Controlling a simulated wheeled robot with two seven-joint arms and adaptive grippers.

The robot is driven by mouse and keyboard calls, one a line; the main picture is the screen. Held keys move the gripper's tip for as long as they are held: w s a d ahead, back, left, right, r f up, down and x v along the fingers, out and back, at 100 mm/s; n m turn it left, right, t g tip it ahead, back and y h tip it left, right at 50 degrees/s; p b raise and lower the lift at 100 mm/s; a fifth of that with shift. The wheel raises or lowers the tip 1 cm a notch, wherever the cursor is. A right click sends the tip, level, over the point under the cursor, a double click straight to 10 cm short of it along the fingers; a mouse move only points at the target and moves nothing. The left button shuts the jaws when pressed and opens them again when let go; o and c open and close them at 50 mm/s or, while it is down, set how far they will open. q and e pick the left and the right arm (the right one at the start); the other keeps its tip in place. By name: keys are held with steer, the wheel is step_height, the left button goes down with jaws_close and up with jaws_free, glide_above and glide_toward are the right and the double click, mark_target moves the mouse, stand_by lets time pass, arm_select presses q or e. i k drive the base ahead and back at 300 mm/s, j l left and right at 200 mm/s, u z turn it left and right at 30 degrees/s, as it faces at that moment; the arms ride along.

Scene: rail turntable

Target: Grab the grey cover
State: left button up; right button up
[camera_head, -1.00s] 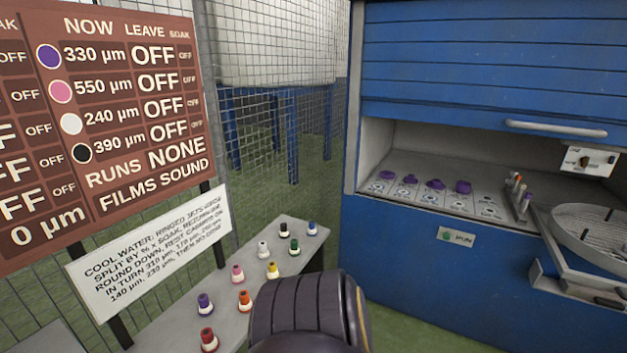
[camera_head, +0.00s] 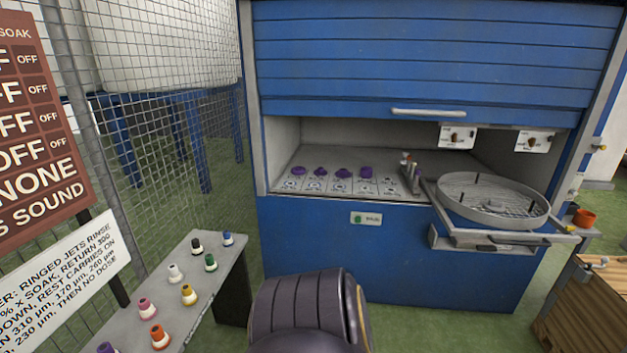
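I cannot pick out a grey cover with certainty. A round grey tray-like turntable (camera_head: 494,222) with upright dark pins sits on a rail frame at the front right of the blue cabinet (camera_head: 345,265). The cabinet's blue slatted shutter (camera_head: 430,55) is raised, with a pale handle (camera_head: 428,112) at its lower edge. Neither of my grippers is in view.
A narrow grey bench (camera_head: 222,272) with several coloured knobs stands at the left, before wire mesh (camera_head: 160,120). Purple pieces (camera_head: 320,171) sit on the cabinet's inner shelf. A wooden crate (camera_head: 590,310) and an orange pot (camera_head: 584,218) are at right. Green floor shows between bench and cabinet.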

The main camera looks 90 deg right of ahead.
mark_target(495, 205)
steer(key=z, duration=0.5)
steer(key=l+z, duration=0.15)
steer(key=z, duration=0.9)
steer(key=l+z, duration=0.15)
steer(key=z, duration=0.9)
steer(key=l+z, duration=0.1)
steer(key=z, duration=0.4)
steer(key=i+z, duration=0.1)
steer(key=z, duration=0.95)
steer(key=i+j+z, duration=0.45)
steer(key=i+j, duration=0.15)
steer(key=j, duration=0.15)
